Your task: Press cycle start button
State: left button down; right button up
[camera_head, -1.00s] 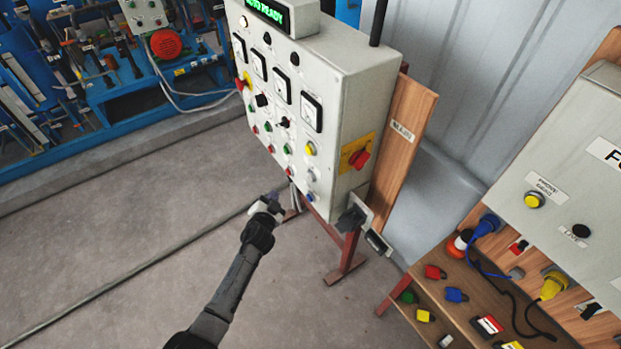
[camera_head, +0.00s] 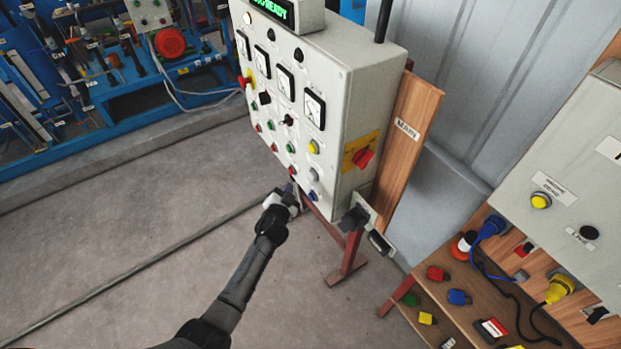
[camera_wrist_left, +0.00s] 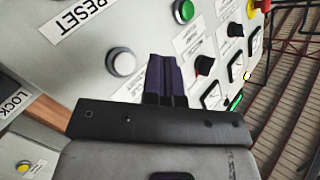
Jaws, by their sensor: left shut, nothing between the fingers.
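The grey control panel (camera_head: 345,95) shows a lit green display (camera_head: 268,10) and rows of coloured buttons. I cannot read which button is labelled cycle start. My left gripper (camera_head: 290,190) is shut and empty at the panel's lower front edge, close to the bottom buttons. In the left wrist view its dark fingers (camera_wrist_left: 165,75) point at the panel face and hide part of it. A green button (camera_wrist_left: 184,11) lies just above the fingertips, and a white button (camera_wrist_left: 121,62) beside a RESET label lies left of them. Contact cannot be told. My right gripper is not in view.
A red rotary switch (camera_head: 363,158) is on the panel's side. A wooden board (camera_head: 408,125) stands behind it. At right is a second grey box (camera_head: 570,165) above a shelf with padlocks and plugs. Blue machinery (camera_head: 130,95) stands at back left. The floor (camera_head: 120,245) between is clear.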

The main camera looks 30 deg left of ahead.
aim_at(312, 176)
pick_arm(q)
jog(key=shift+w+d+b, duration=0.3)
jog(key=shift+w+b, duration=0.05)
jog(key=shift+w, duration=0.4)
jog(key=shift+w+d+b, duration=0.35)
jog(key=shift+w, duration=0.35)
jog(key=shift+w+d+b, duration=0.3)
jog(key=shift+w+b, duration=0.05)
jog(key=shift+w, duration=0.4)
jog(key=shift+w+d, duration=0.1)
jog(key=shift+w, duration=0.1)
dwell(0.4)
jog(key=shift+w+d+b, duration=0.1)
jog(key=shift+w+b, duration=0.15)
jog(key=shift+b, duration=0.1)
jog(key=shift+w, duration=0.1)
dwell(0.5)
